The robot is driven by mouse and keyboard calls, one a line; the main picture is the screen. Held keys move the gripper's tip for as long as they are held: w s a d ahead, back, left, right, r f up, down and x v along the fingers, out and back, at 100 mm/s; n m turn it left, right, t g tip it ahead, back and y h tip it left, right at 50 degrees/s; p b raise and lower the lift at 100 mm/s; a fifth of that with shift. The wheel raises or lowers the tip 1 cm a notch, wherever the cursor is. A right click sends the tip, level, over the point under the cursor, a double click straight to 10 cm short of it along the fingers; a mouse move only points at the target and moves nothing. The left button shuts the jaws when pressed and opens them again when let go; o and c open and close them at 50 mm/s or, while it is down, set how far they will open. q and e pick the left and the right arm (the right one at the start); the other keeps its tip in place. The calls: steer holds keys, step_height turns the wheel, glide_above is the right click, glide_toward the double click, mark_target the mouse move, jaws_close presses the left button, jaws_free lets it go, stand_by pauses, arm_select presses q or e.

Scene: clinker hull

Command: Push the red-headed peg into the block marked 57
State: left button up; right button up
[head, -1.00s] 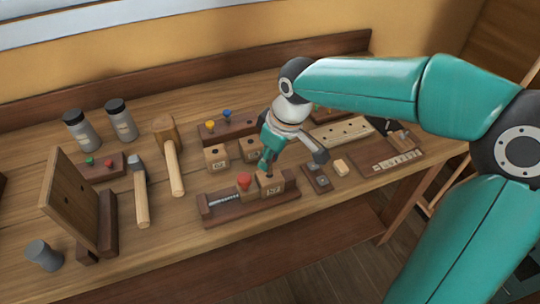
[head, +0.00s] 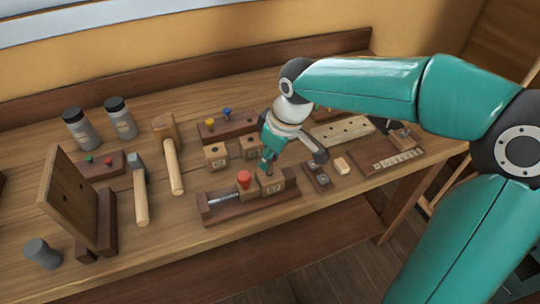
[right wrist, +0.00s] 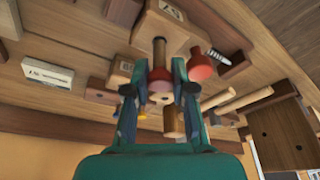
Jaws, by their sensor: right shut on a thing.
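The block marked 57 (head: 272,187) sits in a dark wooden vise (head: 222,216) near the bench's front edge. It also shows at the top of the right wrist view (right wrist: 172,12). My right gripper (head: 268,166) is over the block. In the right wrist view, its fingers (right wrist: 159,88) are shut on the red-headed peg (right wrist: 158,54). The peg's wooden shaft points at the block's top face; I cannot tell how far it is in. The peg is mostly hidden in the head view. My left gripper is not in view.
The vise's red knob (head: 244,177) stands just left of the block. Two small blocks (head: 216,155) and a rack with yellow and blue pegs (head: 227,127) lie behind.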

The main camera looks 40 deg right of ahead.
steer(key=shift+f+b, duration=0.8)
steer(key=shift+f, duration=0.2)
steer(key=shift+r, duration=0.1)
steer(key=o, duration=0.8)
step_height(320, 180, up, 8)
steer(key=p, duration=0.6)
steer(key=shift+p, duration=0.4)
